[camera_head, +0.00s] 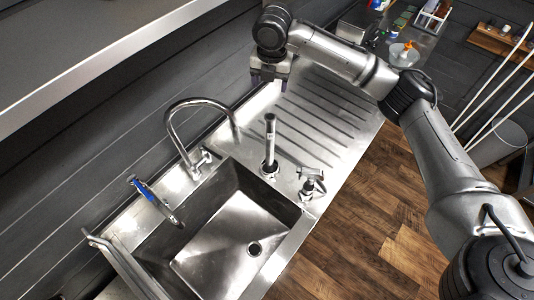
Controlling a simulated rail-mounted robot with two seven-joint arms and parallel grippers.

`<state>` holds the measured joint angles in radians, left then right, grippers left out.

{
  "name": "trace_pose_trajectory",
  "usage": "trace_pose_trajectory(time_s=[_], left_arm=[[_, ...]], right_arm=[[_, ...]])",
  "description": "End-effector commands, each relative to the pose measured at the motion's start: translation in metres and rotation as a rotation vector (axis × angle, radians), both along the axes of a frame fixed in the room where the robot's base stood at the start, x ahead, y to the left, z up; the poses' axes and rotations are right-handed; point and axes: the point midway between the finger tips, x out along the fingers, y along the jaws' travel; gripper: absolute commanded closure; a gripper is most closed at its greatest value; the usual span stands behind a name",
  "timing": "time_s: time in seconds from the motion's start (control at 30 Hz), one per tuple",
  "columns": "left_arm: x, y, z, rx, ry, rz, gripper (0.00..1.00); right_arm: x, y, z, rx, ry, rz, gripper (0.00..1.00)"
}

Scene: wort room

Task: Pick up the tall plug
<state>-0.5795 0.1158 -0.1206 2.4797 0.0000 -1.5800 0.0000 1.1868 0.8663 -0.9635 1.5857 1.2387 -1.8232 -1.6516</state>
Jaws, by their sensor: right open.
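The tall plug (270,143), a slim upright metal tube with a dark band near its top, stands at the sink's right rim, beside the ribbed drainboard. My right gripper (268,84) hangs beyond the plug, near the back wall at the far end of the counter. It is open, with nothing seen between its fingers, and is apart from the plug. My left gripper is not in view.
A steel sink (245,222) with a drain hole lies in front. A curved tap (178,115) rises behind it. A short metal fitting (312,184) stands right of the plug. A blue-handled tool (146,192) is at the sink's left. The drainboard (325,115) is clear.

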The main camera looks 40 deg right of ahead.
Motion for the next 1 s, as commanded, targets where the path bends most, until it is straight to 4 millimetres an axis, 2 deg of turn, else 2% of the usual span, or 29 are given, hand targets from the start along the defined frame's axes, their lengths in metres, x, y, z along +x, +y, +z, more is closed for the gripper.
trace_pose_trajectory(time_s=[0.1,0.2,0.4,0.53,0.63,1.0], left_arm=[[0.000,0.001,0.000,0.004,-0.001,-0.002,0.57],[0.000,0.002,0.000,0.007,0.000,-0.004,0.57],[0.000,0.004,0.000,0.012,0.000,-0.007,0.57],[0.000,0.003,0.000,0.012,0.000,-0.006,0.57],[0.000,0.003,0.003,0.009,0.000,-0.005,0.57],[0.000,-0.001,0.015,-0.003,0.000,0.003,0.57]], right_arm=[[-0.009,0.006,-0.001,0.022,0.060,0.283,0.31],[-0.013,0.007,-0.001,0.022,0.085,0.486,0.31],[-0.014,0.006,-0.001,0.003,0.096,0.747,0.31],[-0.014,0.006,-0.002,-0.001,0.097,0.825,0.31],[-0.014,0.006,-0.011,-0.002,0.100,0.847,0.31],[-0.014,0.006,-0.070,-0.002,0.097,0.849,0.31]])
